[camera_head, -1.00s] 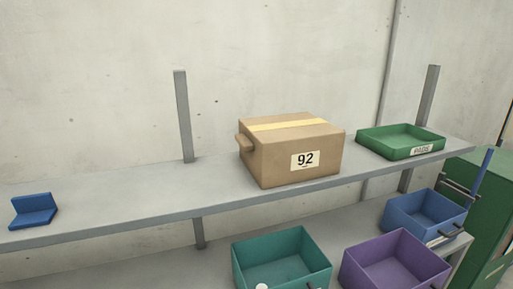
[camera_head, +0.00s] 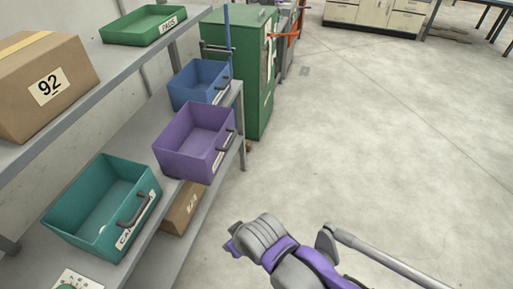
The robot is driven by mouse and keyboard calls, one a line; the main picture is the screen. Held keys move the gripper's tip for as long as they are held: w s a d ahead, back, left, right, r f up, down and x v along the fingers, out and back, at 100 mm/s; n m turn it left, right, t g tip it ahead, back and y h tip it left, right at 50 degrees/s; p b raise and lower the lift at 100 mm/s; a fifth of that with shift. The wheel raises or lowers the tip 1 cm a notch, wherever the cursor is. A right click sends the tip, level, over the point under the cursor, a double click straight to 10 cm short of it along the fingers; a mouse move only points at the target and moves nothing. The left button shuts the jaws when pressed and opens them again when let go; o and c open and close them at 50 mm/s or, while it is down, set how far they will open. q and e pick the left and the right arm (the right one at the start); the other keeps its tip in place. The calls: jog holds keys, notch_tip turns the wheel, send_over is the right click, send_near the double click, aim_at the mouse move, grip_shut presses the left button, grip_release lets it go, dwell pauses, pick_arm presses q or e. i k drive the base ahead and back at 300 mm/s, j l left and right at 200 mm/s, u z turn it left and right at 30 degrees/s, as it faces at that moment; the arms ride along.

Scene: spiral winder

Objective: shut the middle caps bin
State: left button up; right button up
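The teal bin (camera_head: 75,215) stands at the front of the lower shelf, with a dark handle and a white label of which "CA" is legible. It is open on top, and a small white round thing lies inside. A purple bin (camera_head: 176,165) and a blue bin (camera_head: 180,97) stand behind it along the same shelf, each with a front handle. A purple and grey part of my arm shows at the bottom centre, right of the teal bin and apart from it. I can make out no gripper fingers on it.
The upper shelf holds a cardboard box (camera_head: 25,105) marked 92 and a green tray (camera_head: 140,30). Another brown box (camera_head: 181,210) sits below the bins. A green cabinet (camera_head: 225,50) stands beyond the blue bin. The floor to the right is wide and clear.

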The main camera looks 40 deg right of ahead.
aim_at(193, 146)
jog(key=z, duration=1.1)
jog(key=i+l+z, duration=0.2)
jog(key=i+l, duration=0.15)
jog(key=i, duration=0.2)
